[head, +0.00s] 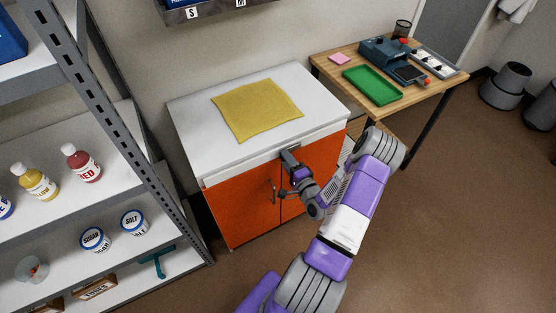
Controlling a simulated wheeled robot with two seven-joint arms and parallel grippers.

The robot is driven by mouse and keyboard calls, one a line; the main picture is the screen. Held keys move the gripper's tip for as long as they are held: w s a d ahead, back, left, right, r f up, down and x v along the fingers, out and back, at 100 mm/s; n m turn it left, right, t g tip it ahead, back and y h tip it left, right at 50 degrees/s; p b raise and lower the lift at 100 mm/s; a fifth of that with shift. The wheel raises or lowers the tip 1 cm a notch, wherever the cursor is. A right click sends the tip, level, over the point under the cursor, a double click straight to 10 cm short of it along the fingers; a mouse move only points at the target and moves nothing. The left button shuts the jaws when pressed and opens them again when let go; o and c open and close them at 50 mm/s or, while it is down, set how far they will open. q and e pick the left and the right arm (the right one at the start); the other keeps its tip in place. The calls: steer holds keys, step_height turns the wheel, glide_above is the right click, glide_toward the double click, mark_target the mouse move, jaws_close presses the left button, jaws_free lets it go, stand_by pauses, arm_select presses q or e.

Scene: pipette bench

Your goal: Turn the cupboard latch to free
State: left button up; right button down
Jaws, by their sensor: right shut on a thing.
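The cupboard (238,208) has orange doors and a white top, and its doors look closed. Its latch is at the top middle of the doors, mostly hidden by my right gripper (289,160). My right gripper is shut on the latch, just under the front edge of the white top. The exact angle of the latch cannot be told. A thin door handle (273,194) shows just left of the gripper. My left gripper is not in view.
A yellow cloth (257,109) lies on the cupboard top. A metal shelf rack (106,110) with bottles and jars stands at the left. A wooden table (340,72) with a green tray (372,86) stands at the back right.

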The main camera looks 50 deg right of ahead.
steer(key=shift+s, duration=0.1)
stand_by(0.3)
steer(key=c, duration=0.7)
jaws_free()
steer(key=p+v, duration=0.1)
steer(key=v, duration=0.6)
steer(key=shift+s, duration=0.2)
